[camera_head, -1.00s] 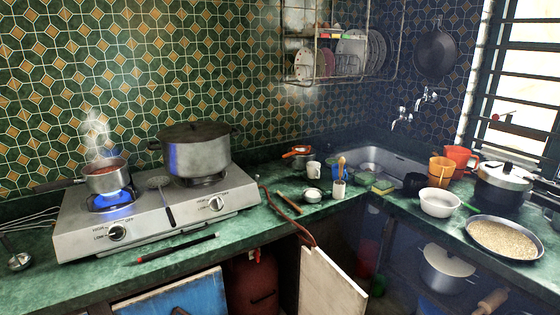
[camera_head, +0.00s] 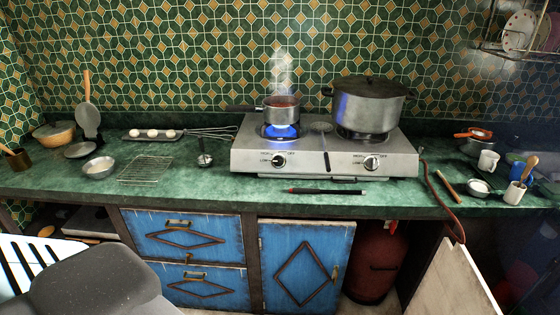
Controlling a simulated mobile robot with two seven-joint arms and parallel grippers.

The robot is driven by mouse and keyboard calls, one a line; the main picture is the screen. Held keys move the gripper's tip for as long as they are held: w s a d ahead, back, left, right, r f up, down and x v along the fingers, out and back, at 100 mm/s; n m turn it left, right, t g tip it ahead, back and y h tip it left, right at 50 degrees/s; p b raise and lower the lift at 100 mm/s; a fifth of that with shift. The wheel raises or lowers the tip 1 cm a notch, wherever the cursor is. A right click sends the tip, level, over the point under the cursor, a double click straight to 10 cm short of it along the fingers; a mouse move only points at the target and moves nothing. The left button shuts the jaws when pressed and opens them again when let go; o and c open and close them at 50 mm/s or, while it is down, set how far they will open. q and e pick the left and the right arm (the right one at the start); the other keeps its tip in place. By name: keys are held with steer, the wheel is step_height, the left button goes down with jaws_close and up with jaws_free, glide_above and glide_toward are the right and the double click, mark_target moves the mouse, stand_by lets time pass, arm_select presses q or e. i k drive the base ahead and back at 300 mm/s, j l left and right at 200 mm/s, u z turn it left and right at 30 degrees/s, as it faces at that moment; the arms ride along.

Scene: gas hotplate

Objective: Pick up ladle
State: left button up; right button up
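A long-handled utensil with a round, flat metal head (camera_head: 320,127) and a dark handle lies on the gas hotplate (camera_head: 250,160) between the two burners. A small metal ladle-like utensil (camera_head: 205,158) with a thin upright handle rests on the green counter, left of the hotplate. I cannot tell for sure which is the ladle. A dark grey and white part of my own body shows at the bottom left. Neither gripper's fingers are in view, and nothing is seen held.
A steaming saucepan (camera_head: 281,108) sits over a blue flame on the left burner. A large lidded pot (camera_head: 368,108) stands on the right burner. A whisk (camera_head: 215,133), a wire rack (camera_head: 146,169) and a metal bowl (camera_head: 98,168) lie left. A black, red-tipped stick (camera_head: 325,191) lies in front.

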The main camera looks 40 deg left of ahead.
mark_target(203, 150)
steer(key=u, duration=1.65)
